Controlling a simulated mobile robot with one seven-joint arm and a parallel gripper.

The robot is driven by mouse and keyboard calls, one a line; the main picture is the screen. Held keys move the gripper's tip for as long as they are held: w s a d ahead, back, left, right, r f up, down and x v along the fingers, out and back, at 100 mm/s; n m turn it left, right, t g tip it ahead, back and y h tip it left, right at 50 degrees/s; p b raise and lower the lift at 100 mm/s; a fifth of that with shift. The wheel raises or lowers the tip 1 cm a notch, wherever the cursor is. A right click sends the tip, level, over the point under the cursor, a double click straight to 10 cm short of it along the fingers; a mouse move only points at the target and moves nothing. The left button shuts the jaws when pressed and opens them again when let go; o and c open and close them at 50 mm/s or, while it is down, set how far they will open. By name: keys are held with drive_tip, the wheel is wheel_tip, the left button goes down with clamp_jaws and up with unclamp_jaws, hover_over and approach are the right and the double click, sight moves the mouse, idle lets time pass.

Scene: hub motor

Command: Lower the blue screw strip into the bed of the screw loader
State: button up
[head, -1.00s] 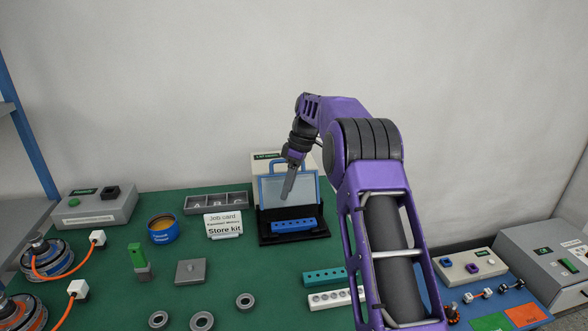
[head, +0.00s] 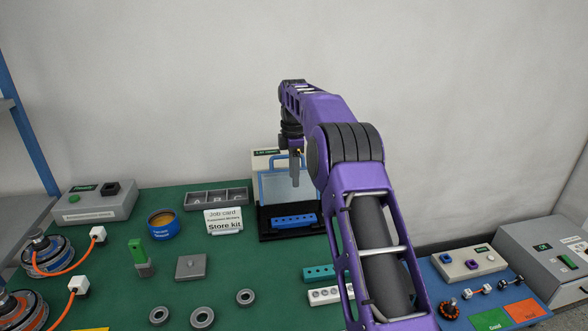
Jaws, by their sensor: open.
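The blue screw strip (head: 294,221) lies along the front of the black bed of the screw loader (head: 265,233). The loader's clear panel with a blue handle (head: 273,186) stands upright behind the strip. My gripper (head: 295,183) points down above and behind the strip, in front of the panel, apart from the strip. It is open and holds nothing. How fully the strip is seated in the bed is too small to tell.
A teal strip (head: 320,272) and a white strip (head: 325,295) lie in front of the loader, partly behind my arm. The job card (head: 223,221) stands just left of the loader, with a grey compartment tray (head: 217,197) behind it.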

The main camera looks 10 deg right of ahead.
sight(294, 218)
wheel_tip(294, 218, down, 15)
drive_tip(key=shift+f+b, duration=0.2)
drive_tip(key=shift+b, duration=0.8)
drive_tip(key=shift+c, duration=0.2)
clamp_jaws()
drive_tip(key=shift+o, duration=2.4)
unclamp_jaws()
drive_tip(key=shift+r, duration=0.1)
wheel_tip(294, 218, up, 17)
drive_tip(key=p, duration=0.2)
drive_tip(key=shift+r+p, duration=0.15)
drive_tip(key=shift+p, duration=0.25)
drive_tip(key=shift+s, duration=0.1)
